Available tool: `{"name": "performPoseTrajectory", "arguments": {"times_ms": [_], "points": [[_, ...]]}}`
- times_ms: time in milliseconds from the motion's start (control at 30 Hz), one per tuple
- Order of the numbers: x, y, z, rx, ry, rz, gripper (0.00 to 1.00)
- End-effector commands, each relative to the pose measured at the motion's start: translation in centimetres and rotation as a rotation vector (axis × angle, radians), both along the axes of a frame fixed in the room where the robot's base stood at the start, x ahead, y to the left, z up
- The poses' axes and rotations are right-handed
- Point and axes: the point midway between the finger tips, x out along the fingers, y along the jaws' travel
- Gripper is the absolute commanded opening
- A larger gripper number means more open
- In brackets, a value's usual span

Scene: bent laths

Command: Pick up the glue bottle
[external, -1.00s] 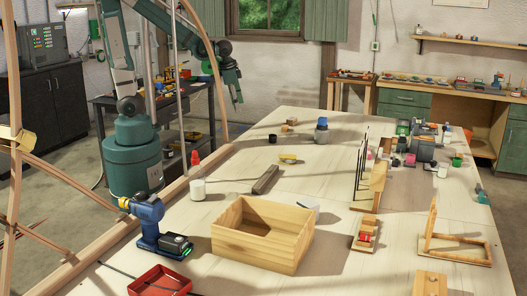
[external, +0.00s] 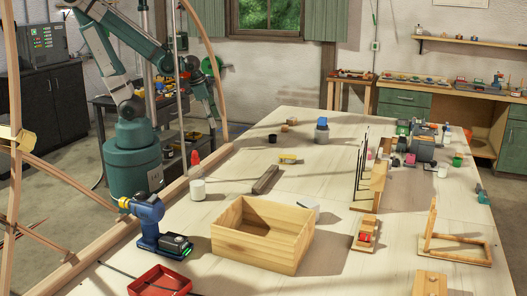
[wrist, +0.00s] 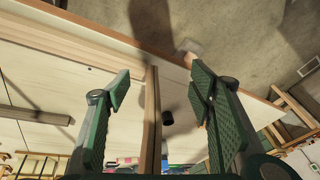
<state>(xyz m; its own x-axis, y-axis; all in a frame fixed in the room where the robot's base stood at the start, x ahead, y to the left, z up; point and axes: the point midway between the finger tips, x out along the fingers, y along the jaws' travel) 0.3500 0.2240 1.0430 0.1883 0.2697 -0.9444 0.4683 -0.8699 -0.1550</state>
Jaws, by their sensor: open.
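In the external view, a red pointed cap (external: 195,157) shows near the table's left edge, behind a white cylinder (external: 198,188). This may be the glue bottle; I cannot tell whether the cap and cylinder are one thing. My gripper (external: 222,119) is raised at the table's far left edge, behind the red cap and apart from it. In the wrist view my gripper (wrist: 162,90) is open, its two green fingers spread with nothing held. No glue bottle is clearly recognisable in the wrist view.
A curved wooden lath (external: 207,65) rises close beside my gripper. A blue drill (external: 150,222) stands at the left.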

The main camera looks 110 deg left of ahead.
Motion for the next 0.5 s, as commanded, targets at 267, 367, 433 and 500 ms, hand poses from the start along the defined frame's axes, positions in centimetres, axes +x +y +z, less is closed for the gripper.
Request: {"name": "performPoseTrajectory", "arguments": {"times_ms": [267, 367, 433, 500], "points": [[2.3, -4.2, 0.1, -0.039, -0.012, -0.048, 0.53], [2.9, -5.6, 0.1, -0.053, -0.015, -0.062, 0.53], [3.3, -6.5, 0.1, -0.062, -0.016, -0.073, 0.53], [3.7, -7.5, 0.1, -0.071, -0.016, -0.083, 0.53]]}}
